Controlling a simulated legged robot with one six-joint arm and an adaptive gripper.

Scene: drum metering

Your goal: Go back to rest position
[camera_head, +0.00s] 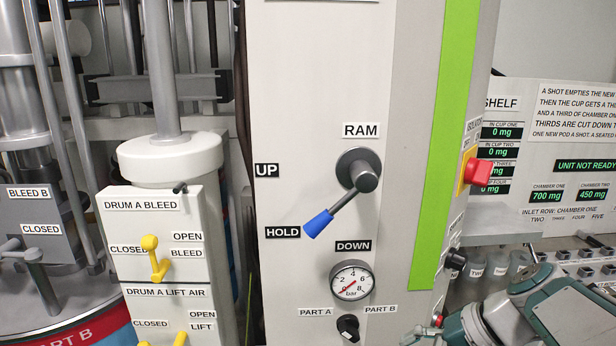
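Part of my green-grey arm shows at the lower right, in front of the bench. I cannot make out my gripper or its fingers in this view. The ram lever (341,205) with a blue grip is on the pale column panel (310,90). Its grip points down and left, towards the HOLD label (283,232). Nothing touches the lever.
A pressure gauge (350,281) and a black PART A/PART B selector (348,327) sit below the lever. A red knob (478,172) is on the column's right side. The drum A bleed valve (154,258) has a yellow handle. Small cups (497,264) stand behind my arm.

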